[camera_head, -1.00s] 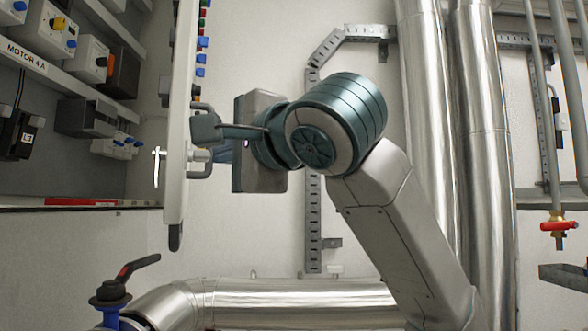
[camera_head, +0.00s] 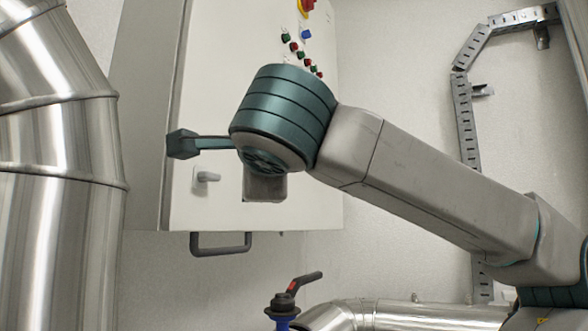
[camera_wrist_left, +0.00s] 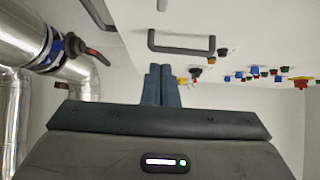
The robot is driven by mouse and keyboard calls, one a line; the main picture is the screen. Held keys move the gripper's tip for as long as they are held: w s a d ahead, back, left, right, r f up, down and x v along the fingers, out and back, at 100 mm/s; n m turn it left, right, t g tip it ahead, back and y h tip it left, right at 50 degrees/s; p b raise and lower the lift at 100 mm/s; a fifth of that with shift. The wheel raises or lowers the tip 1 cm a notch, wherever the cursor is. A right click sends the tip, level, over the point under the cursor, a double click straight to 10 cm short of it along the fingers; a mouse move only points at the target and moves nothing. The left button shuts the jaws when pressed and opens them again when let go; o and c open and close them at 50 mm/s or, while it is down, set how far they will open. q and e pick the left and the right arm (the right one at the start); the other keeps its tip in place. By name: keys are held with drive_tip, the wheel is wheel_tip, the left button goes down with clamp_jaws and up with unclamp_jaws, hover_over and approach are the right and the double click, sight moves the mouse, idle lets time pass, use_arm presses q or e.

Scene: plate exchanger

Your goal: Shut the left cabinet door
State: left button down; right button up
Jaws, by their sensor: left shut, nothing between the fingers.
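A white cabinet door (camera_head: 310,150) shows its outer face in the head view. Coloured buttons are near its top, with a small grey latch (camera_head: 206,177) and a dark loop handle (camera_head: 221,246) lower down. No cabinet interior shows, and I cannot tell whether the door is fully shut. My left arm comes in from the right, with its gripper body (camera_head: 265,187) in front of the door. In the left wrist view my left gripper (camera_wrist_left: 160,78) is shut and empty, close to the white face (camera_wrist_left: 255,35) and a dark handle (camera_wrist_left: 181,45). Contact is unclear. My right gripper is out of view.
A large silver pipe (camera_head: 60,190) stands at the left. A valve lever (camera_head: 299,285) sits on a blue valve below the cabinet, beside a low silver pipe (camera_head: 430,318). Perforated trunking (camera_head: 466,120) runs along the back wall. Bare wall is right of the cabinet.

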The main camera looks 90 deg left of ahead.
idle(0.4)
